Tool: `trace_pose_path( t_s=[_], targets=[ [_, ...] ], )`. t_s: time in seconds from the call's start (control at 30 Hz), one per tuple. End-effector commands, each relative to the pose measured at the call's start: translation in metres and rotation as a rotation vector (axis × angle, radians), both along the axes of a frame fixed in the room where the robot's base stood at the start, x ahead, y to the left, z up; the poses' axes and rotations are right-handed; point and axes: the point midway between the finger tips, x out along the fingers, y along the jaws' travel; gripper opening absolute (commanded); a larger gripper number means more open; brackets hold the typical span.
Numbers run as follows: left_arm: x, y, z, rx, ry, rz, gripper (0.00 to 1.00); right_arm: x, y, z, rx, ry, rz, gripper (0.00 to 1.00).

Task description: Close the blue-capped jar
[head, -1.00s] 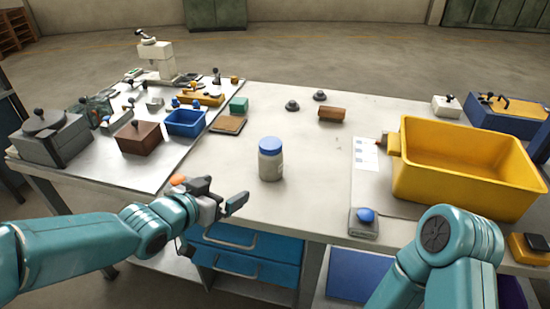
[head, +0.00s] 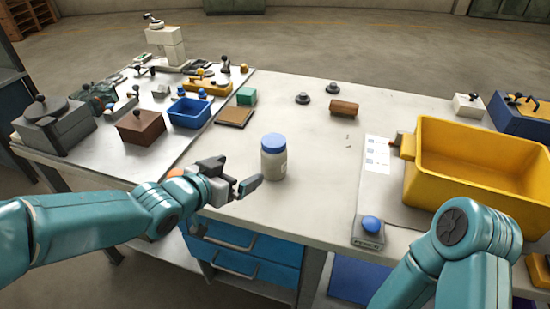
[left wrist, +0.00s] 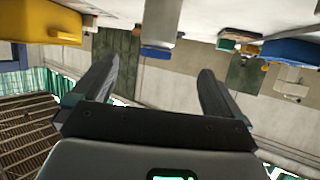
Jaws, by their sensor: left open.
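The jar (head: 273,163) stands upright near the middle of the table, with a pale, greyish body and a blue cap (head: 274,140) sitting on its top. Whether the cap is tight cannot be told. My left gripper (head: 247,187) is open and empty, just left of and nearer than the jar, apart from it. In the left wrist view, which is upside down, the open fingers (left wrist: 158,68) frame the jar (left wrist: 166,18) and its blue cap (left wrist: 157,52) ahead. My right arm's elbow shows at lower right; its gripper is out of view.
A yellow bin (head: 480,165) stands at right, beside a small box with a blue button (head: 371,224). A blue tray (head: 189,113), brown box (head: 140,127) and several small items crowd the left. Two dark knobs and a brown block (head: 344,108) lie behind the jar. Table around the jar is clear.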

Motion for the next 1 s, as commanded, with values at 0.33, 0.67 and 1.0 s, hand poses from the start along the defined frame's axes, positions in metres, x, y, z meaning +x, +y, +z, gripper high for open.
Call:
trace_pose_path(
  t_s=[0.33,0.67,1.0],
  targets=[
    [0.044,-0.03,-0.023,0.001,0.003,-0.002,1.0,0.0,0.0,-0.005,0.0,0.0,0.0,1.0],
    [0.087,-0.057,-0.041,0.0,0.001,-0.001,1.0,0.0,0.0,-0.001,0.0,0.0,0.0,1.0],
    [0.089,-0.059,-0.043,0.0,0.0,0.0,1.0,0.0,0.0,-0.001,0.0,0.0,0.0,1.0]
  ],
)
